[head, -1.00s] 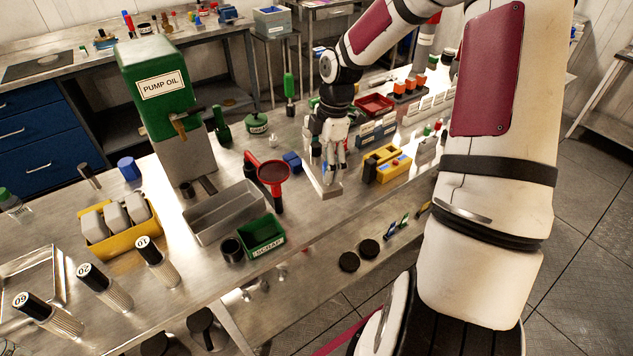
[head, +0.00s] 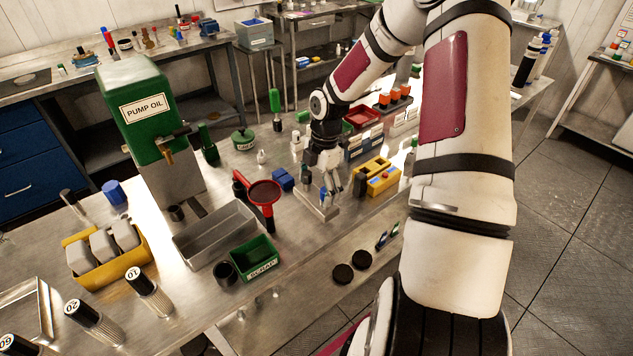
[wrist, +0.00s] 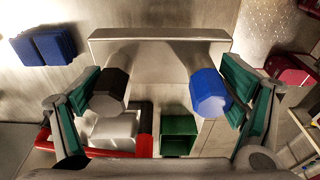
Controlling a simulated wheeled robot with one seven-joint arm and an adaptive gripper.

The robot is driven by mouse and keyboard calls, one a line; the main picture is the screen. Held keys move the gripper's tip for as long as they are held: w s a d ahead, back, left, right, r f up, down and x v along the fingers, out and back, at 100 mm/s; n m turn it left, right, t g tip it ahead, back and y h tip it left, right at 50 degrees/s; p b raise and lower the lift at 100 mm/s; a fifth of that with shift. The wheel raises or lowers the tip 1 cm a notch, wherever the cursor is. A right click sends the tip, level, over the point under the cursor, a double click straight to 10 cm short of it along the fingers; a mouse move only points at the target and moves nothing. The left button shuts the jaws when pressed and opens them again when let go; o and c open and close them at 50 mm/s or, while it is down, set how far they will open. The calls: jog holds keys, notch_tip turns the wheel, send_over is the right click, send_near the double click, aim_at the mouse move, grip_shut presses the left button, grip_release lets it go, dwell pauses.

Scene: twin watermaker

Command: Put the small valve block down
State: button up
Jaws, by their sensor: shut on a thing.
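The small valve block is a pale metal block (wrist: 160,38) with a black knob (wrist: 110,92) and a blue knob (wrist: 208,92) in the wrist view. My gripper (wrist: 160,95) has its green fingers on the outer sides of the two knobs. In the head view my gripper (head: 329,192) points down at the bench's front edge, with the pale block (head: 314,207) under it. The block looks level and very low over the bench top; I cannot tell whether it touches. The fingers and wrist hide part of it.
A red funnel (head: 264,193) and blue blocks (head: 284,180) stand left of my gripper. The green scrap bin (head: 254,256) and a grey tray (head: 214,234) lie further left. The bench's front edge is near.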

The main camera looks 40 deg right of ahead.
aim_at(317, 196)
jog(key=shift+f, duration=1.6)
jog(key=shift+f, duration=0.1)
jog(key=o, duration=1.7)
